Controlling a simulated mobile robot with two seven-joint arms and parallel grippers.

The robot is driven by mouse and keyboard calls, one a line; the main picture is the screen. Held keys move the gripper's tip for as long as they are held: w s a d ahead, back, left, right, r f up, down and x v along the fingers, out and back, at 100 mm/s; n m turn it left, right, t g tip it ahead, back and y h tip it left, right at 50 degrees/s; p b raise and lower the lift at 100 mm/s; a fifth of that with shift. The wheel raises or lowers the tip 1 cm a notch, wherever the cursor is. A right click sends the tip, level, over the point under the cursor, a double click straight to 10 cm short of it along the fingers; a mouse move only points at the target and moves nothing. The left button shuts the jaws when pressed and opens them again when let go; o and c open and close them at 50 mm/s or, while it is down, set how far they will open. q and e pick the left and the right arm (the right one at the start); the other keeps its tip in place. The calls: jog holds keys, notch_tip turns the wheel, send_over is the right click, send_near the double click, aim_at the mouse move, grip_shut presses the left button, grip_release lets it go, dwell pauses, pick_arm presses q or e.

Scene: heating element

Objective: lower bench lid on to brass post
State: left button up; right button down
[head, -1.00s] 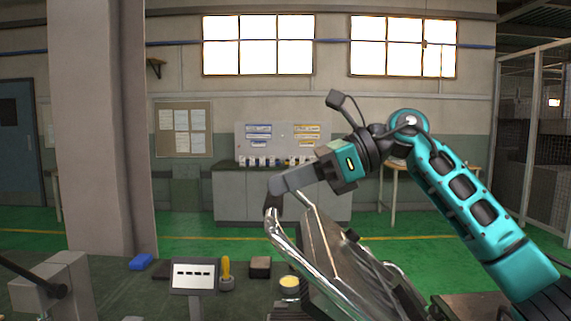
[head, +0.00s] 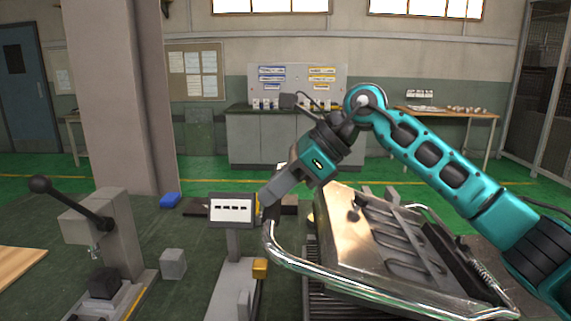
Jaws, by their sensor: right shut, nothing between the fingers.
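The bench lid (head: 345,235) is a metal plate with a heating element on its face and a chrome tube handle (head: 330,280) around its edge. It stands tilted right of centre in the head view. My right gripper (head: 270,206) is shut and empty, with its dark fingertips at the upper left bend of the handle. I cannot tell whether they touch the tube. A small brass-coloured block (head: 260,268) sits on a grey stand left of the lid. I cannot tell whether it is the brass post. My left gripper is not in view.
A grey lever press (head: 107,225) with a black-knobbed arm stands at the left. A display box (head: 232,209) on a post is just left of my gripper.

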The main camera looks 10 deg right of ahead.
jog(key=a+f+h+b, duration=0.1)
jog(key=a+f+b, duration=0.1)
jog(key=f, duration=0.7)
jog(key=shift+w+a, duration=0.4)
jog(key=shift+a, duration=0.15)
jog(key=shift+r, duration=0.1)
